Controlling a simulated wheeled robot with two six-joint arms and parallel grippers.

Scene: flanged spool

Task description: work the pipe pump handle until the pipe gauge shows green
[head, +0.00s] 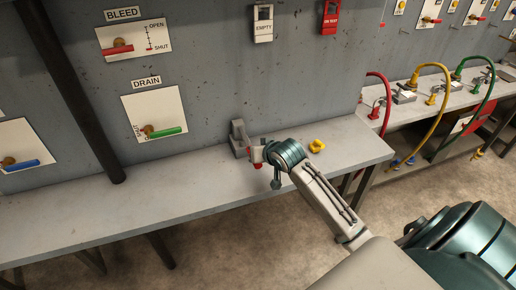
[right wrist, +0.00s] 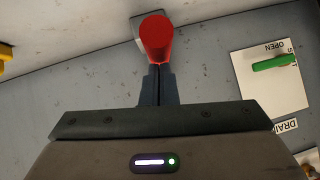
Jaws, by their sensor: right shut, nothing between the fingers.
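A small grey pump-like fitting (head: 238,138) stands on the bench against the wall in the head view. Its red handle end (head: 257,165) shows beside my right gripper (head: 262,153), which is partly hidden by its own wrist. In the right wrist view the red round grip (right wrist: 157,40) is just beyond the tips of my right gripper (right wrist: 158,72). The fingers are shut together with nothing between them. They point at the red grip; I cannot tell whether they touch it. I see no gauge face that I can make out. My left gripper is not in view.
The wall carries a DRAIN panel with a green lever (head: 165,132), a BLEED panel with a red lever (head: 118,49) and hanging tags. A yellow part (head: 316,146) lies on the bench (head: 210,180) right of my gripper. Coloured hoses stand further right. The bench's left side is clear.

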